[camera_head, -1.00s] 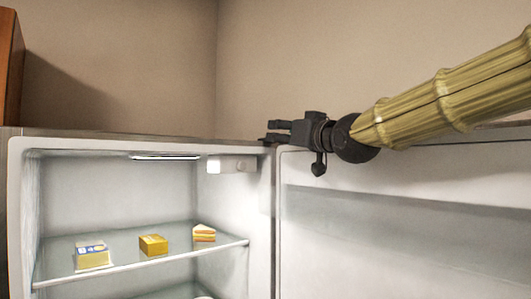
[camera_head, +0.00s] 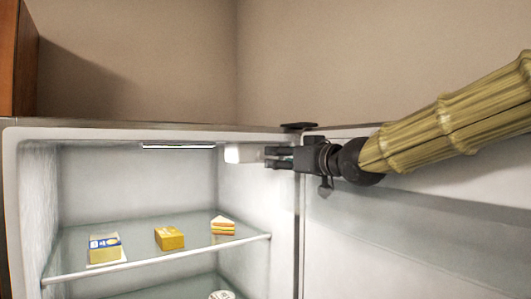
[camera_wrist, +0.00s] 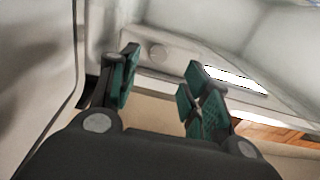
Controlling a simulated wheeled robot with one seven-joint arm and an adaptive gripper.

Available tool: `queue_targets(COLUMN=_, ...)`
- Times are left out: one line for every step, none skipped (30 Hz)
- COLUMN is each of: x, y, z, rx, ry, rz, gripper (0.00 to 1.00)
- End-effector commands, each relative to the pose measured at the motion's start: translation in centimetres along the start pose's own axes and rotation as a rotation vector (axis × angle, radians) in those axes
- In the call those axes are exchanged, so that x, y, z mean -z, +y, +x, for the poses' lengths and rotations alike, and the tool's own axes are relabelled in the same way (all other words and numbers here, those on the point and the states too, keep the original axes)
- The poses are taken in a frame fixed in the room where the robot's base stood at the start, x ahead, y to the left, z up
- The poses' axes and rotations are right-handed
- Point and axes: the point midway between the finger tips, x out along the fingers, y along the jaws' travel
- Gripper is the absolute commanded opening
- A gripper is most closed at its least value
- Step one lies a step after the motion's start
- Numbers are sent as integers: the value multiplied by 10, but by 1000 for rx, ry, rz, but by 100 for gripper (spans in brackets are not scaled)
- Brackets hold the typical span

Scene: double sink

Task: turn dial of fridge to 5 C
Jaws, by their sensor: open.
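The fridge (camera_head: 150,128) stands open, with its door swung out to the right. A white control box (camera_head: 232,153) is at the upper right inside, partly hidden by my gripper. In the wrist view, a round pale dial (camera_wrist: 158,51) sits on this box, ahead of and between my fingers. Its markings are too small to read. My gripper (camera_head: 278,157) is open and empty, pointing left beside the box. Its green-padded fingers show apart in the wrist view (camera_wrist: 160,80). I see no contact with the dial.
A glass shelf (camera_head: 155,258) holds a blue-and-yellow package (camera_head: 104,248), a yellow block (camera_head: 170,238) and a sandwich wedge (camera_head: 223,225). A lit strip (camera_head: 178,146) is at the fridge ceiling. The open door (camera_head: 420,235) is below my arm.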

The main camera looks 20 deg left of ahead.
Motion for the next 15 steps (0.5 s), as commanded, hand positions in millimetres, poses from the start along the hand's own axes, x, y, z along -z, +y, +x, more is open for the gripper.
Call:
queue_targets(x=3, y=1, z=8, rx=-1, ry=-1, rz=0, gripper=47)
queue_targets(x=3, y=0, z=12, rx=-1, ry=-1, rz=0, gripper=47)
queue_targets(x=2, y=0, z=17, rx=-1, ry=-1, rz=0, gripper=47)
queue_targets(x=2, y=0, z=21, rx=0, ry=-1, rz=0, gripper=47)
queue_targets(x=3, y=0, z=25, rx=0, ry=-1, rz=0, gripper=47)
queue_targets(x=3, y=0, z=31, rx=0, ry=-1, rz=-1, gripper=47)
queue_targets(x=3, y=0, z=35, rx=0, ry=-1, rz=-1, gripper=47)
queue_targets(x=3, y=0, z=39, rx=0, ry=-1, rz=-1, gripper=47)
queue_targets(x=2, y=-1, z=44, rx=1, ry=-2, rz=-1, gripper=47)
queue_targets(x=2, y=-1, z=47, rx=2, ry=-1, rz=-1, gripper=47)
queue_targets(x=3, y=0, z=51, rx=2, ry=0, rz=-1, gripper=47)
queue_targets(x=3, y=-1, z=55, rx=2, ry=0, rz=-1, gripper=47)
queue_targets(x=2, y=-1, z=58, rx=2, ry=0, rz=-1, gripper=47)
queue_targets(x=2, y=-1, z=61, rx=2, ry=-1, rz=-1, gripper=47)
queue_targets(x=2, y=-1, z=64, rx=2, ry=0, rz=0, gripper=47)
